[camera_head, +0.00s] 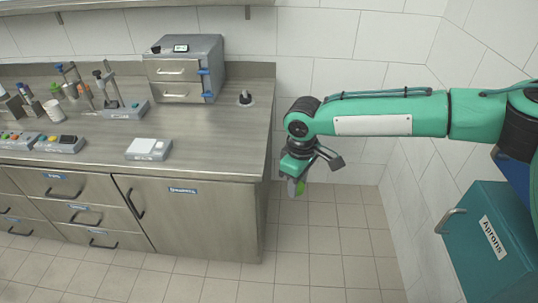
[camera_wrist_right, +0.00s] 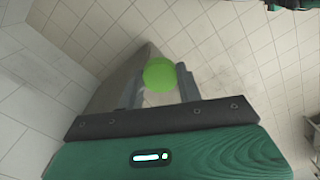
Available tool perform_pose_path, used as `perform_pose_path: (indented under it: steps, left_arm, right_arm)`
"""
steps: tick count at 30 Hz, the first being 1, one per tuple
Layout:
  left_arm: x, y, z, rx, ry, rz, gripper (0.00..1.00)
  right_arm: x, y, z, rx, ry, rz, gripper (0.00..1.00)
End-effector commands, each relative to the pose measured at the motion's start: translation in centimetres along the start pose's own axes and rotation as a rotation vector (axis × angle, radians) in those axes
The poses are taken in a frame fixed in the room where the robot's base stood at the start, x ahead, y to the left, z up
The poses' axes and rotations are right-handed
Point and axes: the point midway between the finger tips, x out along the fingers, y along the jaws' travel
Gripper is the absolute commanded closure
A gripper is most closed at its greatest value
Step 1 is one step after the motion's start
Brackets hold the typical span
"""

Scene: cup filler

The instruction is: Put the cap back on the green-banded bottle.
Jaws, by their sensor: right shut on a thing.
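My right gripper (camera_head: 296,180) hangs past the right end of the counter, above the floor. It is shut on a green, round-topped thing (camera_wrist_right: 159,75) that looks like a cap. In the head view a bit of this green thing (camera_head: 299,187) shows below the gripper. I cannot tell whether anything is attached under it. Small bottle-like items (camera_head: 57,90) stand at the far left of the counter, too small to tell which has a green band. My left gripper is not in view.
The steel counter (camera_head: 215,130) holds a grey box with drawers (camera_head: 185,70), a small white-topped device (camera_head: 148,149), a device with a stand (camera_head: 125,108), a white cup (camera_head: 53,110) and a black knob (camera_head: 246,97). A teal Aprons box (camera_head: 485,240) is at right. The counter's right part is mostly clear.

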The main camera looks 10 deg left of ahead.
Motion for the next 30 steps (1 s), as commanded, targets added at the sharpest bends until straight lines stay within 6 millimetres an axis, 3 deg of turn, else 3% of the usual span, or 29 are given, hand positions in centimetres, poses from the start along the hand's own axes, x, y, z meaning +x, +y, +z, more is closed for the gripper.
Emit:
perform_pose_path:
  steps: [1,6,9,12,18,27,28,30]
  left_arm:
    - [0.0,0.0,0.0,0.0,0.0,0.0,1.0]
    - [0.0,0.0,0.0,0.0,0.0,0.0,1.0]
    - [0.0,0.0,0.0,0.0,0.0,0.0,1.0]
    - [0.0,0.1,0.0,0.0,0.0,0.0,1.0]
    - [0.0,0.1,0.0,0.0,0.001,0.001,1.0]
    - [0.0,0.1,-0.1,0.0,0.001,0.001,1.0]
    - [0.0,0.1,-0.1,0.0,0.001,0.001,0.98]
    - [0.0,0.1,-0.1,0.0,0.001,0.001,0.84]
  right_arm:
    - [0.3,0.8,3.0,0.053,-0.001,0.005,0.85]
    - [1.1,2.3,12.0,0.277,0.003,0.004,0.85]
    - [1.1,2.8,16.3,0.407,0.004,0.004,0.85]
    - [1.1,2.9,19.4,0.506,0.004,0.003,0.85]
    - [0.9,2.9,22.3,0.609,0.002,0.002,0.85]
    - [0.9,2.9,22.6,0.62,0.002,0.002,0.85]
    - [0.9,2.9,22.6,0.62,0.002,0.002,0.85]
    - [0.9,2.9,22.6,0.619,0.002,0.003,0.85]
